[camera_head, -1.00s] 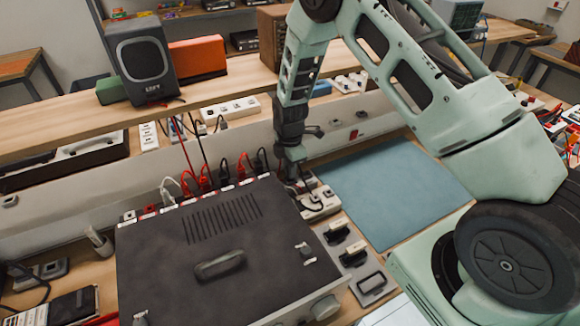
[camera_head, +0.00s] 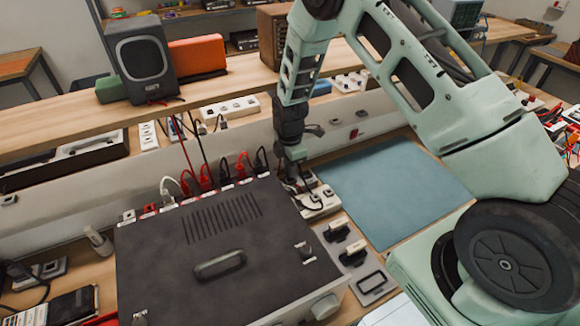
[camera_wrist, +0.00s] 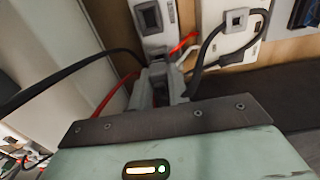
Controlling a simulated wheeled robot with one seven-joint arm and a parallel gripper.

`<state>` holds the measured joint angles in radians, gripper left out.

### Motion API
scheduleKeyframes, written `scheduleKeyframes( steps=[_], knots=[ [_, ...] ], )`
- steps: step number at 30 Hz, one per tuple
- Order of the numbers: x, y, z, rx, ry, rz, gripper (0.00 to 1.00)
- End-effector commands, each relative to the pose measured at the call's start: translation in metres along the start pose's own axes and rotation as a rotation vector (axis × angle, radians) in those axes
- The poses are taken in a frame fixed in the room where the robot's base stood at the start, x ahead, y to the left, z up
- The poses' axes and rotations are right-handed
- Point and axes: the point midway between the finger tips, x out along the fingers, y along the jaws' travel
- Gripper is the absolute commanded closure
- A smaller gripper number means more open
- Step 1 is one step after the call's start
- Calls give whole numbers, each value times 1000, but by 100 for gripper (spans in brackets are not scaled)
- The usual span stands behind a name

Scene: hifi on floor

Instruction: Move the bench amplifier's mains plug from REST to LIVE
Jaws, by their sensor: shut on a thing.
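My gripper (camera_wrist: 160,80) is shut on a small grey plug (camera_wrist: 158,66) in the wrist view; a black cable runs near it and to the left. Past the plug is a pale socket strip with a grey square socket (camera_wrist: 148,16). In the head view my gripper (camera_head: 293,180) is low behind the amplifier (camera_head: 165,270), by a white socket block (camera_head: 320,203). The plug itself is hidden there. I cannot read REST or LIVE labels, nor tell whether the plug touches a socket.
Red, white and black leads (camera_head: 205,180) stand along the amplifier's back edge, left of my gripper. Dark plugs on a grey plate (camera_head: 370,285) lie to the right of the amplifier. A blue mat (camera_head: 395,185) is clear. A shelf (camera_head: 60,125) with a speaker (camera_head: 143,60) runs behind.

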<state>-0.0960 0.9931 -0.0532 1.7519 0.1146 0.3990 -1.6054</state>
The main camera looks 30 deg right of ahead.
Motion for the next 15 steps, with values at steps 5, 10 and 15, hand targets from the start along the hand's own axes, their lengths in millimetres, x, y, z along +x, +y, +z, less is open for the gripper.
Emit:
scheduleKeyframes(
  steps=[5, 10, 15],
  knots=[
    [2, 0, 0, 0, 0, 0, 100],
    [4, 0, 0, 0, 0, 0, 100],
    [6, 0, 0, 0, 0, 0, 100]
  ],
)
